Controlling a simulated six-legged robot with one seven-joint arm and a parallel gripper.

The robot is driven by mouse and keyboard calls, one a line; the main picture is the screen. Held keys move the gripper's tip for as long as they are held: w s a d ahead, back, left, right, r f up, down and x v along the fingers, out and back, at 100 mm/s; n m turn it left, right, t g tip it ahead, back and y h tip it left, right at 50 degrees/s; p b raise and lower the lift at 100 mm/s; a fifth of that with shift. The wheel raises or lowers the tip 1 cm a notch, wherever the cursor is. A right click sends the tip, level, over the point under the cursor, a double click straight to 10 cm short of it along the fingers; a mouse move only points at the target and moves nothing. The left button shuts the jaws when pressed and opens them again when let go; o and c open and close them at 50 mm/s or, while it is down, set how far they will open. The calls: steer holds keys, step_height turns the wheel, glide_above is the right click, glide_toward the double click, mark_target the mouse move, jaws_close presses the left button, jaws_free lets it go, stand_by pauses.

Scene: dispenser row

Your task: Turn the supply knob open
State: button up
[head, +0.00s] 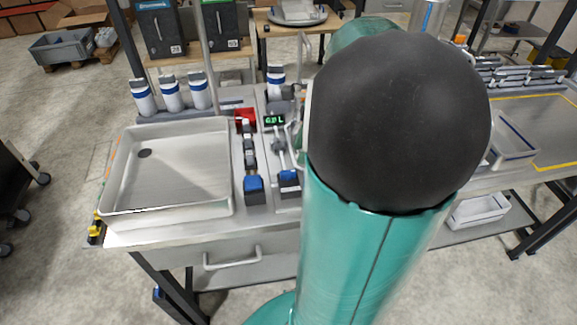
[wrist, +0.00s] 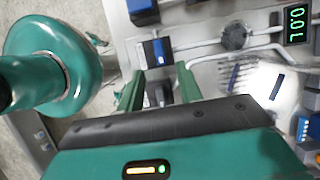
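A dark round knob (wrist: 235,36) sits on a grey pipe beside a green-lit display (wrist: 297,24) in the wrist view; it looks like the supply knob, but no label is readable. A grey round part (head: 278,146) below the same display (head: 274,120) in the head view may be this knob. My gripper (wrist: 158,86) is open, its two green fingers apart. It is to the lower left of the knob in the wrist view, not touching it. In the head view my arm hides the gripper.
A steel sink (head: 170,170) is at the left of the bench. Blue-ended fittings (head: 254,188) and a red part (head: 245,118) stand beside it. Several white bottles (head: 170,93) line the back.

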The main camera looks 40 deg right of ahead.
mark_target(289, 171)
steer(key=x, duration=0.7)
steer(key=shift+a+f, duration=0.1)
jaws_close()
